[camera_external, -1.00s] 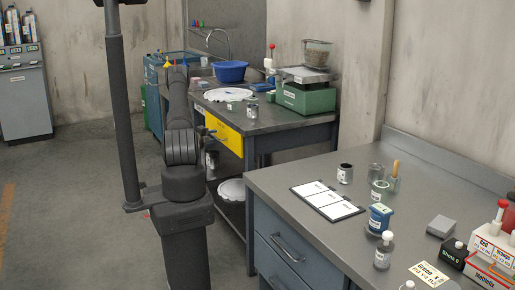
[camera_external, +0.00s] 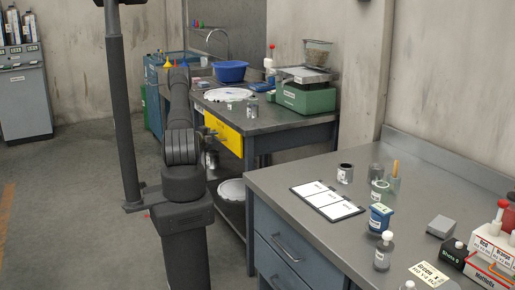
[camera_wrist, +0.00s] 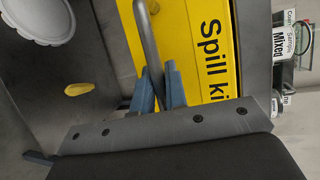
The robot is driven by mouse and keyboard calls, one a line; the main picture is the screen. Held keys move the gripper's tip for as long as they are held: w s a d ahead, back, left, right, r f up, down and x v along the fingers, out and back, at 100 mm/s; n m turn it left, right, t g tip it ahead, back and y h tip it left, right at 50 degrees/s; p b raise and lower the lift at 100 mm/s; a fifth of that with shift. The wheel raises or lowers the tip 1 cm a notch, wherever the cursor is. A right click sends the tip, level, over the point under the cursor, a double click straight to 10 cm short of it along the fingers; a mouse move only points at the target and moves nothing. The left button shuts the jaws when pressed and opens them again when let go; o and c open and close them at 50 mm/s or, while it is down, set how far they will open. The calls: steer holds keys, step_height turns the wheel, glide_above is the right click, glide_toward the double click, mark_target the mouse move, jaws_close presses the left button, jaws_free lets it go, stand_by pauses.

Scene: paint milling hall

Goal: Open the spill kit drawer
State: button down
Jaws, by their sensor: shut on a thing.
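The spill kit drawer has a yellow front (camera_external: 229,140) under the far bench top, and its black lettering shows in the wrist view (camera_wrist: 212,50). Its grey bar handle (camera_wrist: 147,35) stands out from the front. My gripper (camera_wrist: 157,88) has its two blue fingers on either side of the handle, shut on it. In the external view my gripper (camera_external: 208,134) is at the drawer front, partly hidden by my arm. I cannot tell any gap between the drawer and its cabinet.
A labelled can (camera_wrist: 284,42) stands on the bench top beside the drawer. A white scalloped lid (camera_external: 232,190) lies on the lower shelf. A small yellow object (camera_wrist: 79,89) lies below the drawer. A blue-grey drawer cabinet (camera_external: 290,255) stands at the near right. Open floor lies left of my arm.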

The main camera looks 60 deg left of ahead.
steer(key=s, duration=2.8)
steer(key=shift+s, duration=0.35)
steer(key=c, duration=1.5)
jaws_free()
steer(key=shift+o, duration=0.2)
steer(key=shift+s, duration=0.1)
steer(key=v, duration=1.7)
steer(key=x, duration=1.7)
